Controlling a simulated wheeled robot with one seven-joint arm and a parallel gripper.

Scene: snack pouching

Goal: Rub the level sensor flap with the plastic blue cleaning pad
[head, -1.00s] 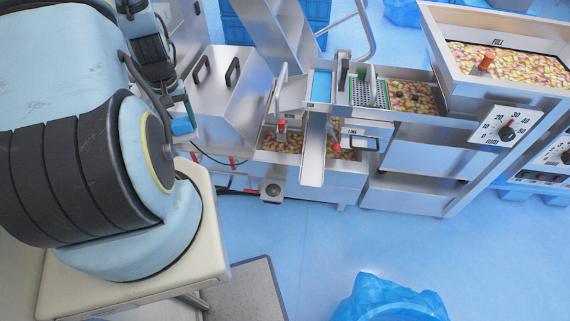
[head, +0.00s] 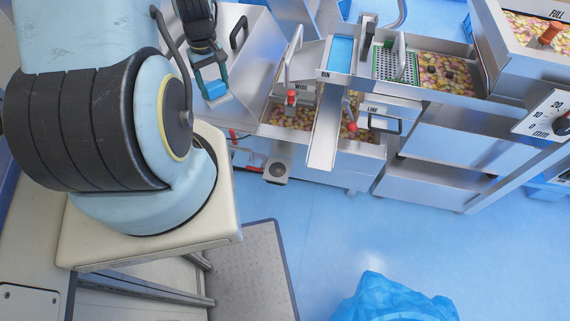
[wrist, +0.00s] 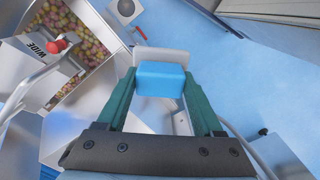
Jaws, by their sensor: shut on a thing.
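My gripper (head: 211,82) is at the upper middle-left of the head view, in front of a silver cover. Its green fingers are shut on the blue cleaning pad (head: 216,90). In the wrist view my gripper (wrist: 160,88) holds the blue pad (wrist: 161,79) between its fingertips. A pale plate (wrist: 160,58) shows just beyond the pad; I cannot tell whether it belongs to the pad. I cannot single out the level sensor flap for certain. Red-knobbed levers stand at the snack bins, one (head: 291,98) by the WIDE label and one (head: 352,127) near the chute.
The silver cover (head: 250,60) with black handles is beside my gripper. A steel chute (head: 325,135) slopes between bins of snacks. A perforated green-edged tray (head: 392,65) lies to the right. A blue bag (head: 390,298) stands on the floor in front; much blue floor is clear.

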